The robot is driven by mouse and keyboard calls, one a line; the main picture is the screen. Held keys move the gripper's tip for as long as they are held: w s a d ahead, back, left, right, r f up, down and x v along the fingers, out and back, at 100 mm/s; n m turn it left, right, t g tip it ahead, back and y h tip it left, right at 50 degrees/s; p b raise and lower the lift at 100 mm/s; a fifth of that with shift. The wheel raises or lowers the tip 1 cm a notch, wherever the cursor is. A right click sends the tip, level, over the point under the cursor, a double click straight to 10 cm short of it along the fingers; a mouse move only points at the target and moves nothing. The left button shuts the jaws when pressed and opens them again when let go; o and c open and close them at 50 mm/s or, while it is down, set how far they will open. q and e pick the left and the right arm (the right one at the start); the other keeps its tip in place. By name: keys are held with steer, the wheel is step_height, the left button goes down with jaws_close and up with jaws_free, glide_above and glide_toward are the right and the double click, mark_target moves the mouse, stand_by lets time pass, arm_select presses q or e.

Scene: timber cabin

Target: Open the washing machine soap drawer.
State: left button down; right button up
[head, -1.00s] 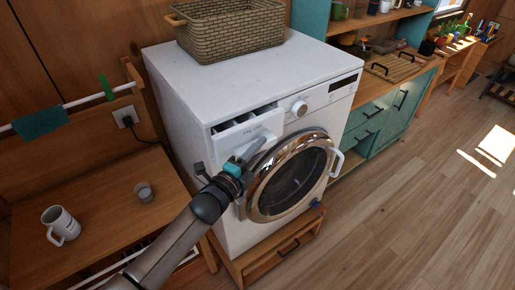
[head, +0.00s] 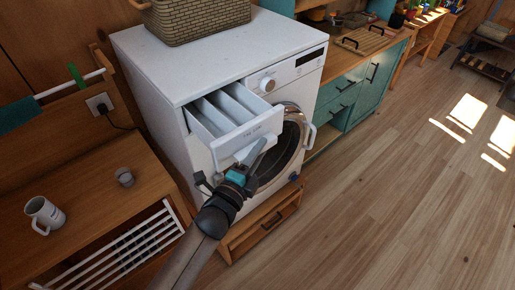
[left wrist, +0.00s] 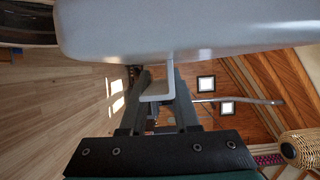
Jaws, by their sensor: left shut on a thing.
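The white washing machine (head: 165,75) stands in the middle of the head view. Its soap drawer (head: 250,133) is pulled well out of the front at the upper left, and its long compartments show from above. My left gripper (head: 246,163) is at the lower edge of the drawer front. In the left wrist view the drawer front (left wrist: 190,28) spans the top, and my left gripper (left wrist: 160,88) is shut on the drawer's handle lip (left wrist: 158,92). The round door (head: 290,140) looks shut, partly hidden behind the drawer and gripper. My right gripper is not in view.
A wicker basket (head: 195,20) sits on the machine. Teal cabinets (head: 345,98) stand to the right. The wooden floor (head: 400,200) at right is clear.

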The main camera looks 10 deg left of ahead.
arm_select(q)
steer(key=c, duration=0.9)
jaws_free()
steer(key=shift+s+f, duration=0.1)
steer(key=shift+f, duration=0.3)
steer(key=shift+o, duration=0.9)
steer(key=shift+r, duration=0.15)
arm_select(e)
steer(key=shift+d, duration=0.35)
arm_select(q)
steer(key=b+v, duration=0.1)
steer(key=v, duration=1.4)
steer(key=shift+r+b, duration=0.15)
steer(key=shift+b, duration=0.25)
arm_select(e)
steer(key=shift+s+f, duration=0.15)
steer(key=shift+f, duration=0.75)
arm_select(q)
steer(key=shift+s, duration=0.1)
